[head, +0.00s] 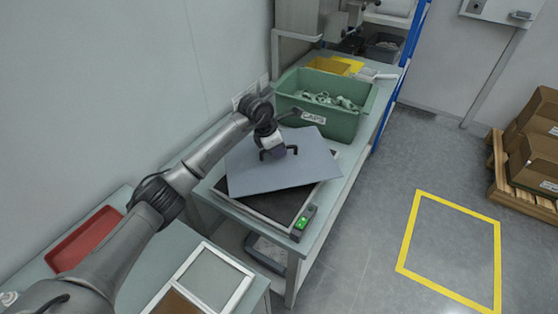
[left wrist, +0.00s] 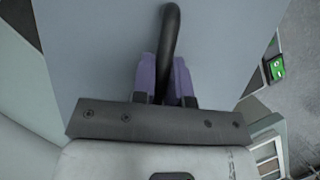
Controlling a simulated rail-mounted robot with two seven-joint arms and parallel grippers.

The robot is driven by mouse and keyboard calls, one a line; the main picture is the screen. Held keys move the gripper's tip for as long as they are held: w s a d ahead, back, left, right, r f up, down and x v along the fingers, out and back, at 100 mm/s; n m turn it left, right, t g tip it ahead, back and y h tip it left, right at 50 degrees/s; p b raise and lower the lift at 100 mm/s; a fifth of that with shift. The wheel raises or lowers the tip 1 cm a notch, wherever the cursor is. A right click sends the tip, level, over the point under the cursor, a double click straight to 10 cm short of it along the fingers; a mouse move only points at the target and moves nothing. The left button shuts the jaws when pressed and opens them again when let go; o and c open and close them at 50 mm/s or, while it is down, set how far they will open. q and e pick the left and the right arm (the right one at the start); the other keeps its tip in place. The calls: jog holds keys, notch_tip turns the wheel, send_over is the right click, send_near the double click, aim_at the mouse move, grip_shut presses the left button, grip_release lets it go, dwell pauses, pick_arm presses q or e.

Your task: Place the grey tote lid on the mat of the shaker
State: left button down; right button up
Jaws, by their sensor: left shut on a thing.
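The grey tote lid (head: 270,172) is a flat rectangular panel with a dark handle on top, in the middle of the head view. My left gripper (head: 278,153) is shut on that handle. In the left wrist view the purple fingers (left wrist: 166,80) close around the dark handle, with the lid (left wrist: 90,50) filling the background. The shaker (head: 303,223) is a low unit with a green-lit switch, and its dark mat (head: 290,208) shows beyond the lid's front edge. The lid is over the mat and hides much of it. I cannot tell whether they touch. My right gripper is not in view.
A green tote labelled CAPS (head: 335,120), full of grey parts, stands just behind the shaker. A red tray (head: 84,238) and a framed panel (head: 212,278) lie on the near bench. A wall is close on the left; open floor lies right.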

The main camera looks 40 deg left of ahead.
pick_arm(q)
notch_tip(320, 180, down, 4)
jog(key=shift+r+b, duration=0.25)
jog(key=shift+b, duration=0.3)
jog(key=shift+f, duration=0.1)
jog(key=shift+f, duration=0.1)
jog(key=c, duration=1.1)
grip_release()
